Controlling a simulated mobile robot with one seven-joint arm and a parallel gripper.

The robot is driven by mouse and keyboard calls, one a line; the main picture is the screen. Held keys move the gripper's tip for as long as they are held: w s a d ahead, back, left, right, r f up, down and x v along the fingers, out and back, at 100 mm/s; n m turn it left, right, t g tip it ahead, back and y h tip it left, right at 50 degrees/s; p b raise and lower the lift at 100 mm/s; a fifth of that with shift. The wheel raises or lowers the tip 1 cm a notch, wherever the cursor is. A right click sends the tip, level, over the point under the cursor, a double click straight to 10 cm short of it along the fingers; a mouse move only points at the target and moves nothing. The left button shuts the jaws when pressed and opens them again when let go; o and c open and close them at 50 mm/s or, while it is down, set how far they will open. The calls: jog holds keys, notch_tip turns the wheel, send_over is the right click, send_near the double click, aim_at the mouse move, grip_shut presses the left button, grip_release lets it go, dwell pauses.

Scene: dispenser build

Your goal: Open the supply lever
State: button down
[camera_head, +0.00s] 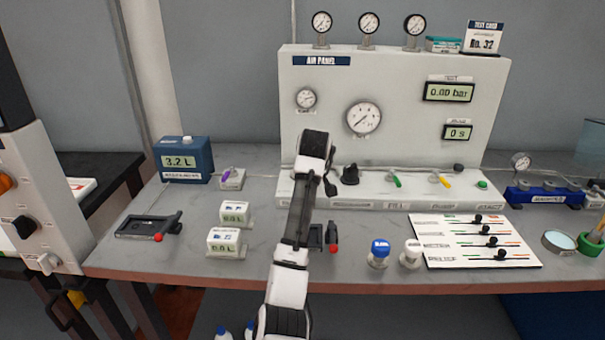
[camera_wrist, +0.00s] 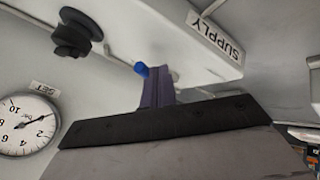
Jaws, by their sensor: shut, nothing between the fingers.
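The supply lever (camera_wrist: 141,69) shows in the wrist view only as a small blue tip at the ledge's edge, near the upside-down SUPPLY label (camera_wrist: 215,37). The rest of it is hidden behind my fingers. My gripper (camera_wrist: 158,80) is shut and empty, its fingers right beside the blue tip; I cannot tell whether they touch it. In the head view my arm covers the left part of the air panel (camera_head: 440,130), and the supply lever is hidden there.
A black knob (camera_head: 350,174) stands right of my wrist on the ledge; it also shows in the wrist view (camera_wrist: 75,32). A green lever (camera_head: 395,181) and a yellow lever (camera_head: 445,181) are farther right.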

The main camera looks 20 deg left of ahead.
jog(key=w+d+n+y+p, duration=0.1)
jog(key=n, duration=0.1)
jog(key=w+n+g+y+p, duration=0.1)
jog(key=shift+w+d+r+n, duration=0.15)
jog(key=shift+w+d+n, duration=0.1)
jog(key=shift+d+n, duration=0.15)
jog(key=shift+w+d+n+g+y+p, duration=0.2)
jog(key=shift+w+n+g+y+p, duration=0.1)
jog(key=shift+w+n+g+y, duration=0.65)
jog(key=shift+w+n, duration=0.2)
jog(key=shift+n, duration=0.35)
jog(key=shift+w, duration=0.3)
jog(key=shift+f, duration=0.2)
